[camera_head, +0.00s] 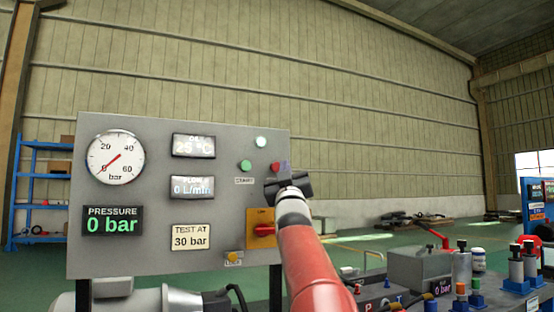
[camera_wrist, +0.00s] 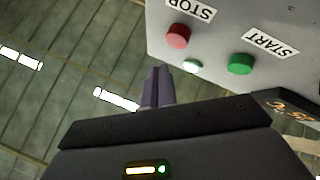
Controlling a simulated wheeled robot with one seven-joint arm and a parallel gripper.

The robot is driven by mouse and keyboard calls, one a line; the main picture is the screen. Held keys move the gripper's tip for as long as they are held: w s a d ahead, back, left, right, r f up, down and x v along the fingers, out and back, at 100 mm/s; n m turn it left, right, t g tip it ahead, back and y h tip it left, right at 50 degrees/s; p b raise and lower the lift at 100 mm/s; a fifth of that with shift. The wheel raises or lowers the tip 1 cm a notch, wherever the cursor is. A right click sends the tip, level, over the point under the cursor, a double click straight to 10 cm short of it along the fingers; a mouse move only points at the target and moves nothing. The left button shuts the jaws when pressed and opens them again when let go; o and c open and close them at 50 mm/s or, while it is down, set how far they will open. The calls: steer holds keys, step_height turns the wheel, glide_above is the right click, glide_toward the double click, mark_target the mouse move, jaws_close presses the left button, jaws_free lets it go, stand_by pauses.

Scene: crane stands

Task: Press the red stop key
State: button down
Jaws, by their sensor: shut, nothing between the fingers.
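The red stop key (camera_head: 275,168) is a round button on the upper right of the grey panel (camera_head: 150,250). In the wrist view the red key (camera_wrist: 178,36) sits beside its STOP label, near the panel's edge. My gripper (camera_head: 284,167) is shut and empty, its fingers pointing at the panel just right of the key. In the wrist view my closed fingertips (camera_wrist: 156,72) appear below and left of the red key, with a gap in the picture. I cannot tell how far they are from the panel face.
A green START key (camera_wrist: 240,64) and a small lit lamp (camera_wrist: 192,66) are near the red key. An orange plate with a red rotary switch (camera_head: 264,230) is below. The pressure display (camera_head: 112,222) reads 0 bar. A bench with fittings (camera_head: 420,268) stands at the right.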

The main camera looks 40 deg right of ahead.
mark_target(279, 163)
steer(key=shift+w+d+p, duration=0.2)
steer(key=shift+w+p, duration=0.15)
steer(key=shift+w, duration=0.55)
steer(key=shift+w, duration=0.1)
stand_by(1.3)
steer(key=shift+w+d+p, duration=0.1)
steer(key=shift+w+p, duration=0.2)
steer(key=shift+w+d+p, duration=0.15)
steer(key=shift+w+p, duration=0.2)
steer(key=shift+w, duration=0.15)
stand_by(0.7)
steer(key=shift+f, duration=0.1)
steer(key=shift+s+a+b, duration=0.25)
steer(key=shift+s+b, duration=0.6)
